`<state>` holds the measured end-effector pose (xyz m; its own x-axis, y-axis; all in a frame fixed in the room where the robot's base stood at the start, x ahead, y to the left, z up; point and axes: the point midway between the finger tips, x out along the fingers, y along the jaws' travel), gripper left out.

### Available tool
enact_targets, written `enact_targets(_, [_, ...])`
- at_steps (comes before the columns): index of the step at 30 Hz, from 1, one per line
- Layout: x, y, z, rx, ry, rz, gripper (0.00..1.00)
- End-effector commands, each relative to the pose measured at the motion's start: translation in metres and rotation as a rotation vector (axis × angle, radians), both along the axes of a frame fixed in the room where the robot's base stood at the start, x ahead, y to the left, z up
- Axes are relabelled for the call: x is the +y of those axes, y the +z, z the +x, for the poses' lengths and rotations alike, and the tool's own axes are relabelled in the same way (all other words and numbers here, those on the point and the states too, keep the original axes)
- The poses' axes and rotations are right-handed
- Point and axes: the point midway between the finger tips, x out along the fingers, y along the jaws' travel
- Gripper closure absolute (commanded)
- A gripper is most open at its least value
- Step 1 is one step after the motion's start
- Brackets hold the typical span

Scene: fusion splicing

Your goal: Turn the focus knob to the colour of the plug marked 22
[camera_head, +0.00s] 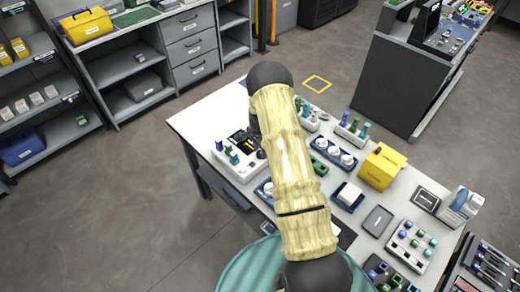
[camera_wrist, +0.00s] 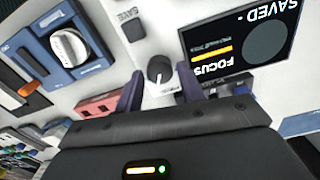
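The focus knob (camera_wrist: 159,71), a small dark grey dial with a white pointer line, sits on a white panel in the wrist view. Beside it is a dark screen (camera_wrist: 240,45) reading "FOCUS" and "SAVED" upside down, with a yellow bar and a dark grey disc. My gripper (camera_wrist: 160,80) is open, its two dark purple fingers on either side of the knob with gaps visible. In the head view my arm hides the knob. Several coloured plugs (camera_head: 411,240) stand on a white block at the right; no number 22 is legible.
A dark SAVE button (camera_wrist: 132,28) lies close to the knob. A blue module with a white dial (camera_wrist: 69,46) is at left in the wrist view. The table also carries a yellow box (camera_head: 382,166), a grey tray (camera_head: 377,221) and a white carton (camera_head: 460,206).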

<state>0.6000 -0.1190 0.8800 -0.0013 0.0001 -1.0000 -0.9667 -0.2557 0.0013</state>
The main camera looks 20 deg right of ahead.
Motion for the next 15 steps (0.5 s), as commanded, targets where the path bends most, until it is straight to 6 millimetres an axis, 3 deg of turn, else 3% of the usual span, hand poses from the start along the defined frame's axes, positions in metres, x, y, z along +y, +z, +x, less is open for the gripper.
enact_targets(11, [-0.0003,-0.0071,0.0002,-0.001,-0.001,-0.001,0.61])
enact_targets(15, [-0.0003,-0.0070,0.0002,-0.001,-0.001,-0.001,0.87])
